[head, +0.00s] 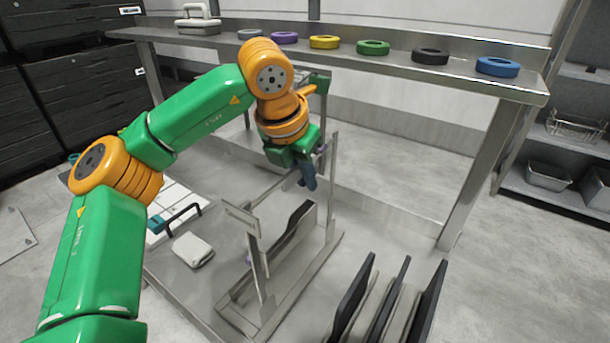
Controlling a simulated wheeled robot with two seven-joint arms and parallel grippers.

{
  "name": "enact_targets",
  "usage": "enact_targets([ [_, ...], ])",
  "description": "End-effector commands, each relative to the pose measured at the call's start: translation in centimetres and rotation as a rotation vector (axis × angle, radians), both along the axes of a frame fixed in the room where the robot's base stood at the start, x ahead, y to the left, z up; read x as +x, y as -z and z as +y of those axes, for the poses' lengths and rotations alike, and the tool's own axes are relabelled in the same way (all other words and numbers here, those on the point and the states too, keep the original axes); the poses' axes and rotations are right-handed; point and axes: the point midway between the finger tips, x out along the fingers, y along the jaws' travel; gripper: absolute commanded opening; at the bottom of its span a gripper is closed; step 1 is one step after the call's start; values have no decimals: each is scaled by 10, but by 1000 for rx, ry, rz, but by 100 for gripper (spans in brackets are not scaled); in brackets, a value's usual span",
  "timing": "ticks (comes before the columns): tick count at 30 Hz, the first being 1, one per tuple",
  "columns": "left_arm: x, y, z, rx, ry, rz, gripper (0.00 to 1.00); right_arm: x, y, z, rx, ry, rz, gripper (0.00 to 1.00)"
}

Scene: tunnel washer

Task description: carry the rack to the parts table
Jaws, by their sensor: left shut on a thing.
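The rack (256,284) is a grey metal carrier with a flat base, two upright end plates and a bar across the top. My left gripper (305,180) is at the top bar near the far end plate, shut on the rack; the fingers partly hide the grip. I cannot tell whether the rack's base touches the surface below. A steel table (420,75) with a row of coloured rings stands at the back; I cannot tell whether it is the parts table. My right gripper is not in view.
Several dark upright panels (397,300) stand close to the rack at lower right. A pale box (193,249) and a dark-handled item (180,218) lie left of it. A steel table leg (470,180) rises at right. Shelves with metal trays (548,177) stand far right.

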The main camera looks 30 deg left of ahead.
Motion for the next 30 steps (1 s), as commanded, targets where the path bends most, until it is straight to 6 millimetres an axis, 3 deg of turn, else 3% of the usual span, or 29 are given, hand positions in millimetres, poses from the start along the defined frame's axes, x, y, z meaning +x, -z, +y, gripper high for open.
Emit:
enact_targets([
  [12, 0, 5, 0, 0, 0, -4, 0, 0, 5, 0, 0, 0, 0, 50],
  [13, 0, 4, 0, 0, 0, -4, 17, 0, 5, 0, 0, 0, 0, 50],
  [15, 0, 4, 0, 0, 0, -3, 35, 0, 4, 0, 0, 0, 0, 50],
  [17, 0, 4, 0, 0, 0, -3, 46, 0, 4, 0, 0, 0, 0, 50],
  [25, -1, 5, 0, 0, 0, 3, 46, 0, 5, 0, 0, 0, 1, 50],
  [30, -11, -23, 0, 0, 0, -5, 46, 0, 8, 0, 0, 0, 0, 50],
])
